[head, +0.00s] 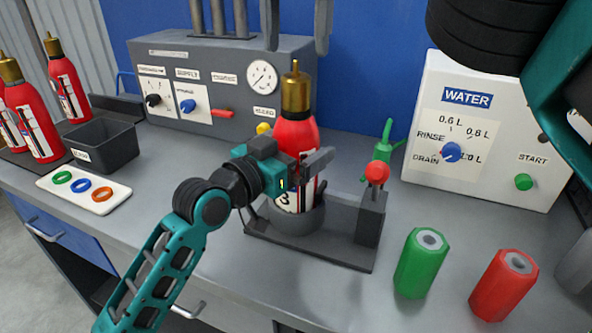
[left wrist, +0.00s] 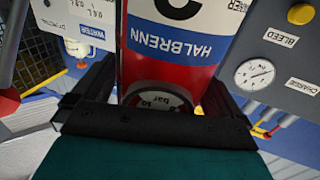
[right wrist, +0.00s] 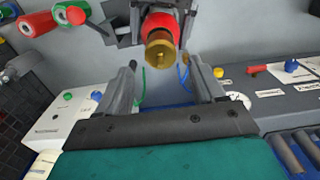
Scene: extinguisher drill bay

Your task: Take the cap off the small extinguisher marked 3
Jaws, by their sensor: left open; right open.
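The small red extinguisher marked 3 (head: 297,137) stands upright in a grey holder (head: 330,250) on the bench, with its brass cap (head: 295,92) on top. My left gripper (head: 300,170) is open with its fingers on either side of the extinguisher's body; whether they touch it is unclear. In the left wrist view the body (left wrist: 180,45) fills the gap between the fingers. My right gripper (head: 296,42) is open and empty above the cap, fingers pointing down. In the right wrist view the cap (right wrist: 160,54) lies beyond the fingertips, apart from them.
The holder carries a red-knobbed post (head: 376,174). Green (head: 420,265) and red (head: 503,285) cylinders stand at front right, near the water unit (head: 480,130). A supply panel (head: 200,85) is behind. A black bin (head: 100,150), ring tray (head: 85,190) and several extinguishers (head: 42,130) are left.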

